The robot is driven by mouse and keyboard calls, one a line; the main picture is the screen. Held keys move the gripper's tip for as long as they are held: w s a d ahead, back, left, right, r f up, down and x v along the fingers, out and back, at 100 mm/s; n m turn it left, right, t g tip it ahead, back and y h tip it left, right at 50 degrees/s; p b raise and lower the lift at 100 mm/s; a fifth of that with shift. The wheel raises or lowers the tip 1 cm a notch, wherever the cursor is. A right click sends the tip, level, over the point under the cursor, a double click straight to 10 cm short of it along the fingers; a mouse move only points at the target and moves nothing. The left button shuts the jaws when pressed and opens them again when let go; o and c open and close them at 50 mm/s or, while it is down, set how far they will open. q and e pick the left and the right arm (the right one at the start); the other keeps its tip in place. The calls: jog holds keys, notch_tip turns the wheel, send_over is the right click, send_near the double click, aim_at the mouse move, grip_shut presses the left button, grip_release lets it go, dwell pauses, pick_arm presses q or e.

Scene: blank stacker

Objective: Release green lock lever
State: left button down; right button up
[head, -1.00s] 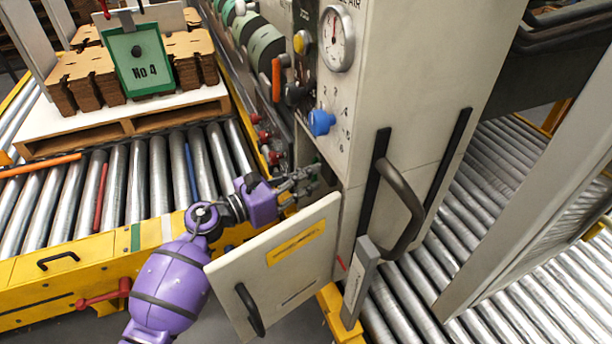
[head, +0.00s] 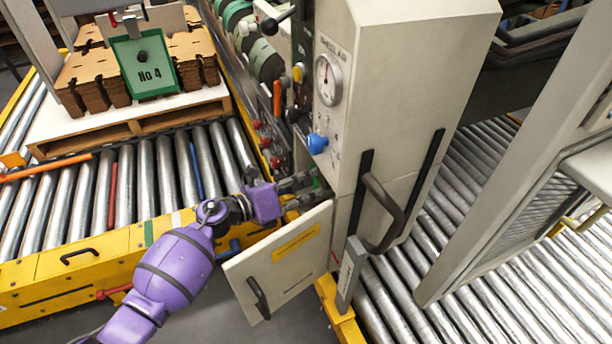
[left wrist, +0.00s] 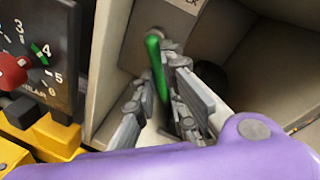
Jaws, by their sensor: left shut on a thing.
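The green lock lever (left wrist: 156,68) stands inside an open compartment in the left wrist view, its far end by a round grey pivot on the back wall. My left gripper (left wrist: 163,105) is around the lever, with a finger on each side, and is shut on it. In the head view my left gripper (head: 300,190) reaches into the cabinet (head: 400,70) behind the open door (head: 285,260), and a small bit of green shows at the fingers. The lever is mostly hidden there. My right gripper is not in view.
The open door hangs just below my left wrist. A panel with a red knob (left wrist: 12,72) stands left of the compartment. Above are a blue knob (head: 317,143) and a gauge (head: 327,80). A roller conveyor (head: 130,190) with a pallet lies left.

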pick_arm(q)
jog(key=n+p, duration=0.1)
jog(key=n, duration=0.1)
jog(key=r+n+g+p, duration=0.1)
jog(key=n+p, duration=0.1)
jog(key=s+r+n+p, duration=0.1)
jog(key=p, duration=0.1)
jog(key=shift+d+r+n+g, duration=0.1)
jog(key=shift+d+n+g, duration=0.15)
jog(key=shift+n+g, duration=0.15)
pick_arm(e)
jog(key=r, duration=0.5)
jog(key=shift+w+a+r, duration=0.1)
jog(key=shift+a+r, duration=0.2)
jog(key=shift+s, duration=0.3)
pick_arm(q)
jog(key=c, duration=1.8)
grip_release()
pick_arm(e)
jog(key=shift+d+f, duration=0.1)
pick_arm(q)
jog(key=shift+a, duration=0.1)
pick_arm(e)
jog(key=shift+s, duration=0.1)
pick_arm(q)
jog(key=v, duration=1.1)
jog(key=shift+s+a, duration=0.2)
jog(key=shift+a, duration=0.15)
jog(key=shift+a, duration=0.1)
